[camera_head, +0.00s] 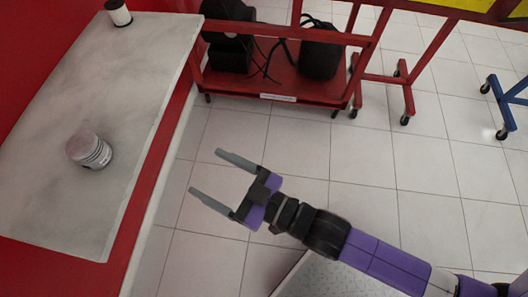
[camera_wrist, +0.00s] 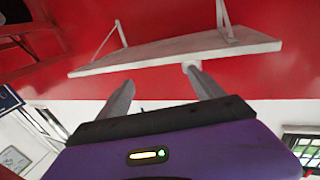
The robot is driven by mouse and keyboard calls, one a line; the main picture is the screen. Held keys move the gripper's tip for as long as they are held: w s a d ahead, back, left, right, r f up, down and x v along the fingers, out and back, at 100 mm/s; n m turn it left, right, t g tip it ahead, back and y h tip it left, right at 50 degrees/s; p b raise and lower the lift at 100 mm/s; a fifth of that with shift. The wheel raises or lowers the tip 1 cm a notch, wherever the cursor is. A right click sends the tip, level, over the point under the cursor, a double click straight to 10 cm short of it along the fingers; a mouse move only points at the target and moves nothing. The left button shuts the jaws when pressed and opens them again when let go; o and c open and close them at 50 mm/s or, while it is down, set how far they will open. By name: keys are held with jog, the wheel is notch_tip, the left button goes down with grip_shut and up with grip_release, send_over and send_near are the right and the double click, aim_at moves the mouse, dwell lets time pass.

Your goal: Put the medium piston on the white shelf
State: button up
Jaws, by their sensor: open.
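A grey, ringed piston (camera_head: 89,149) sits on the white shelf (camera_head: 60,205) at the left of the head view. A smaller dark and white piston-like piece (camera_head: 118,12) stands at the shelf's far end. My gripper (camera_head: 205,172) is open and empty, to the right of the shelf and apart from it, over the floor. The wrist view shows the open fingers (camera_wrist: 158,88) and the white shelf (camera_wrist: 180,48) with its brackets against a red wall. No piston shows in the wrist view. I cannot tell which piston is the medium one.
A red wheeled cart (camera_head: 285,82) with black items stands at the top middle. A blue wheeled stand (camera_head: 505,105) is at the right. Tiled floor (camera_head: 415,165) lies open between them. A red wall (camera_head: 35,35) borders the shelf.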

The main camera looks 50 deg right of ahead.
jog(key=s+d+r+m+g+h, duration=0.1)
jog(key=s+d, duration=0.3)
jog(key=s, duration=0.5)
jog(key=s+d+m+g+h, duration=0.1)
jog(key=s+d+h, duration=0.2)
jog(key=s, duration=0.7)
jog(key=shift+d+r+m+g+h, duration=0.4)
jog(key=shift+d, duration=0.8)
